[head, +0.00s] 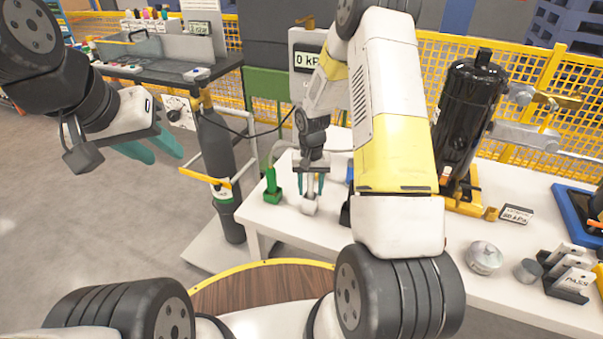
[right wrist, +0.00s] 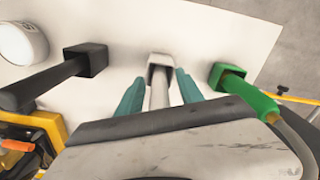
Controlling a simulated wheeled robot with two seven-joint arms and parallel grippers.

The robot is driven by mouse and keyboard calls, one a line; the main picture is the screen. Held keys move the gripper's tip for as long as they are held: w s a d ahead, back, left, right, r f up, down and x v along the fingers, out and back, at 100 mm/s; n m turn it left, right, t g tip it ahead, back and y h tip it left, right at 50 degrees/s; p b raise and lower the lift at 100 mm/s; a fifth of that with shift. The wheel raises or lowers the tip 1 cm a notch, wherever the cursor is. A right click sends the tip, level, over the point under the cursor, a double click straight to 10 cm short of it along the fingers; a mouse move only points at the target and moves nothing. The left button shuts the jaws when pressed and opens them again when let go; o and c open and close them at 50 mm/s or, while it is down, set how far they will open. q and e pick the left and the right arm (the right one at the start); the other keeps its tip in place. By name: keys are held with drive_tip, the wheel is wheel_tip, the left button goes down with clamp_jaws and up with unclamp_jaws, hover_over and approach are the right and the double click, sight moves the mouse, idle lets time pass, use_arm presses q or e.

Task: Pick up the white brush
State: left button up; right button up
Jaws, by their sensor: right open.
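The white brush (head: 309,207) is on the white table, its head showing below my right gripper (head: 311,186). In the right wrist view the white brush (right wrist: 160,68) has its pale handle running between the two teal fingers of my right gripper (right wrist: 160,92). Those fingers are open, with a gap on each side of the handle. The handle's near end is hidden behind the gripper body. My left gripper (head: 151,149) is at the left, above the floor, its teal fingers apart and empty.
A green brush (right wrist: 245,95) and a black brush (right wrist: 55,80) flank the white one. The green one (head: 272,190) is near the table's left edge. A black compressor (head: 468,115) stands on the table (head: 455,260) at right. A grey cylinder (head: 215,150) stands left.

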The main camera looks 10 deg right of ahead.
drive_tip(key=shift+f, duration=0.15)
clamp_jaws()
wheel_tip(320, 180, up, 10)
drive_tip(key=shift+r, duration=0.1)
idle(0.6)
